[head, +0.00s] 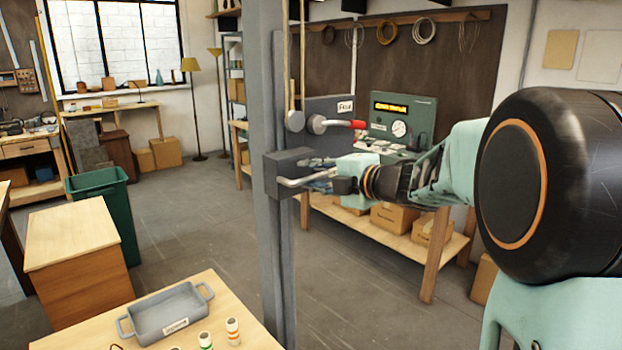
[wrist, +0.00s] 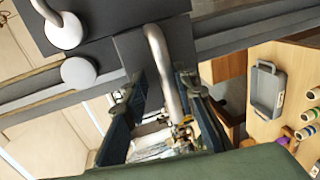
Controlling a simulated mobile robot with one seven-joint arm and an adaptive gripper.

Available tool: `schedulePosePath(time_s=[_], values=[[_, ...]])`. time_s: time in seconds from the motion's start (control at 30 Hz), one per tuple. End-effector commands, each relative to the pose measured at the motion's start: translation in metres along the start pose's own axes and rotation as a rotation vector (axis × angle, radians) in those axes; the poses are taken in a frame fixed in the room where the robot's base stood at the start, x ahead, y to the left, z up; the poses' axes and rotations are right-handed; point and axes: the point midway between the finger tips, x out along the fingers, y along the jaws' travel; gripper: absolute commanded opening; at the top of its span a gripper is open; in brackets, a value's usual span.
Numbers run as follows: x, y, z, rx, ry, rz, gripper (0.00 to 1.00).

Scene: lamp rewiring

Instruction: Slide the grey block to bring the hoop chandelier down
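The grey block (head: 287,174) sits on the tall grey post (head: 272,90) in the head view, with a bent metal handle (head: 305,181) on its front. The handle also shows close up in the wrist view (wrist: 166,68). My gripper (head: 322,172) is at the handle, reaching in from the right. In the wrist view its two dark fingers (wrist: 166,95) stand on either side of the handle bar. A gap seems to show on the left side of the bar, so the fingers look open around it. The hoop chandelier is not in either view.
A lever with a red grip (head: 337,124) and a round grey knob (head: 295,121) under a rope are just above the block. A table with a grey tray (head: 170,312) and several spools is at the front left. A workbench with a green console (head: 403,120) stands behind.

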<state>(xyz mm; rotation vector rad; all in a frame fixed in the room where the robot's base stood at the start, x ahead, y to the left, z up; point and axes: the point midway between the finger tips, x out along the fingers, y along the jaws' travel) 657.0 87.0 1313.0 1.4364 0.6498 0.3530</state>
Motion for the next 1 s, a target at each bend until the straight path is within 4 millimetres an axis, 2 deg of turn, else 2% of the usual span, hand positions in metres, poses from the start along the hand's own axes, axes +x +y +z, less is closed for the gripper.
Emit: schedulePosePath(time_s=[0.27, 0.37, 0.47, 0.8, 1.0], values=[[-0.001, -0.004, 0.000, 0.001, 0.000, -0.006, 0.28], [-0.007, -0.004, 0.000, 0.001, -0.001, -0.006, 0.28], [-0.021, -0.003, 0.001, 0.001, -0.002, -0.005, 0.28], [-0.092, -0.002, 0.001, 0.000, -0.003, -0.003, 0.28], [-0.116, -0.002, 0.000, 0.001, -0.001, -0.004, 0.28]])
